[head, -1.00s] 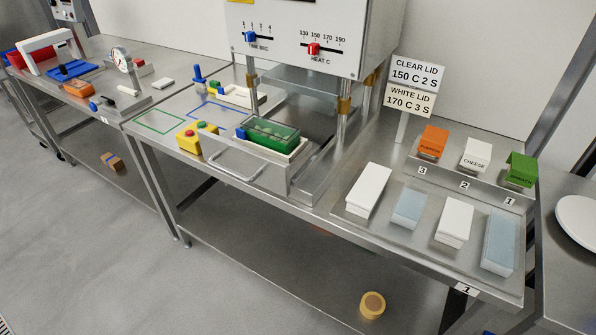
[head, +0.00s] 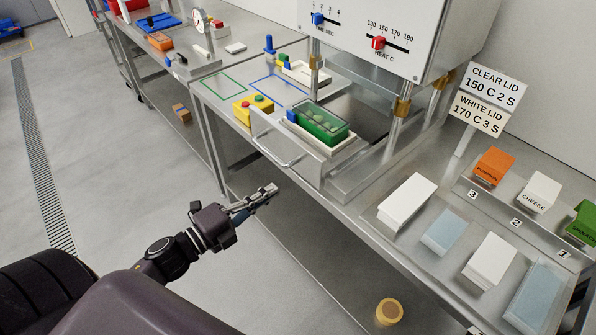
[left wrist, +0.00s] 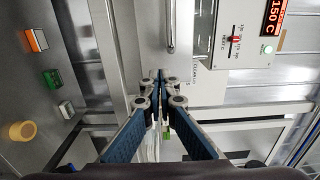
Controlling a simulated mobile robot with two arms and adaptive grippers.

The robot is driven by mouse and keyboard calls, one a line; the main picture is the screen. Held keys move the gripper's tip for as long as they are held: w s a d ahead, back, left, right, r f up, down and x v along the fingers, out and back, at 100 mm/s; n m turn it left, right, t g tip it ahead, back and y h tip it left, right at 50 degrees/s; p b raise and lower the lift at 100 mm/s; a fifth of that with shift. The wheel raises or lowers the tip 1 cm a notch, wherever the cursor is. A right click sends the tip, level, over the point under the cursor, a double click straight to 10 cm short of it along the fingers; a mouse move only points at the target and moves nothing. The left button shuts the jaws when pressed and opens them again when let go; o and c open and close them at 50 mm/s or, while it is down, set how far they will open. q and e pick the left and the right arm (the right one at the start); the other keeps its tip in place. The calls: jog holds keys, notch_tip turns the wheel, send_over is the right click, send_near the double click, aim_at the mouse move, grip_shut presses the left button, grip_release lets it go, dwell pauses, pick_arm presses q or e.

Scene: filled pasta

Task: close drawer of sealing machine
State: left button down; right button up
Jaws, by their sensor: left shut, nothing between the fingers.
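The sealing machine (head: 392,36) stands on the steel table with its drawer (head: 290,148) pulled out toward the front. The drawer has a bar handle (head: 277,157) on its front. A pale holder with a green tray (head: 322,124) sits in the drawer. My left gripper (head: 270,189) is shut and empty, in front of and below the handle, apart from it. Its closed fingertips also show in the left wrist view (left wrist: 160,78), near a panel with a red 150 C display (left wrist: 271,17). My right gripper is not in view.
A yellow block with buttons (head: 253,109) stands left of the drawer. White and pale blue packs, such as one white pack (head: 407,201), lie to the right. A signboard (head: 487,97) stands behind them. A yellow round object (head: 389,312) is below the table.

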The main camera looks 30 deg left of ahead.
aim_at(306, 169)
pick_arm(q)
jog(key=p+x, duration=0.2)
jog(key=x, duration=0.7)
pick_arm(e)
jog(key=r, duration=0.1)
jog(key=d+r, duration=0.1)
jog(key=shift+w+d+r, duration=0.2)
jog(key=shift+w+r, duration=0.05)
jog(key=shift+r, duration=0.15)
